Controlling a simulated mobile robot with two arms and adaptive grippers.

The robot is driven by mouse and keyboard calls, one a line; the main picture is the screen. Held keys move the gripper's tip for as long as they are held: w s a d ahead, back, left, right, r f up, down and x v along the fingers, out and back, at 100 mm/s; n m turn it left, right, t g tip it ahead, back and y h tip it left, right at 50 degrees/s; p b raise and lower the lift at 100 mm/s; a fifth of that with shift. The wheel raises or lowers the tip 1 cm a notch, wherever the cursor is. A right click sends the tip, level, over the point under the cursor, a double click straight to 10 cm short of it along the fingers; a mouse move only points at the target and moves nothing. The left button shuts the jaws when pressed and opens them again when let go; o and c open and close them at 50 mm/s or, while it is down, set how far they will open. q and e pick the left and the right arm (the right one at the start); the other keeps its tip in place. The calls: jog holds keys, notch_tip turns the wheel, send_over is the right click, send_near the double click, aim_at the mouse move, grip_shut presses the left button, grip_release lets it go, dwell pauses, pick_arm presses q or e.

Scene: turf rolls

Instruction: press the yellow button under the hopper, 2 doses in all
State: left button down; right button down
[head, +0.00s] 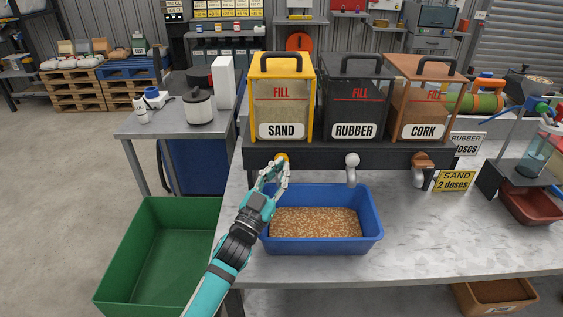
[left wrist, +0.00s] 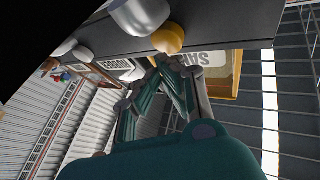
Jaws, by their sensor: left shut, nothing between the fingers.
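The sand hopper (head: 281,97) has a yellow frame and stands at the left of the row. Its yellow button (head: 282,157) sits under it on the dark rail, partly hidden by my left fingers. My left gripper (head: 273,172) is shut and empty, with its fingertips right at the button; I cannot tell whether they touch it. In the left wrist view the yellow button (left wrist: 169,38) is just beyond the fingertips (left wrist: 164,62). A blue tray (head: 323,247) holding tan granules stands below, partly behind my left arm. My right gripper is not in view.
The dark rubber hopper (head: 354,97) with a grey knob (head: 352,161) and the brown cork hopper (head: 425,97) with a brown knob (head: 422,160) stand to the right. A yellow sign (head: 455,181) reads "SAND 2 doses". A green bin (head: 157,254) is at the left.

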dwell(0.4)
pick_arm(q)
jog(key=shift+w, duration=0.4)
jog(key=shift+w+b, duration=0.5)
jog(key=shift+w, duration=0.1)
dwell(0.7)
dwell(0.4)
jog(key=shift+s, duration=0.15)
jog(key=shift+s+p, duration=0.65)
jog(key=shift+s, duration=0.2)
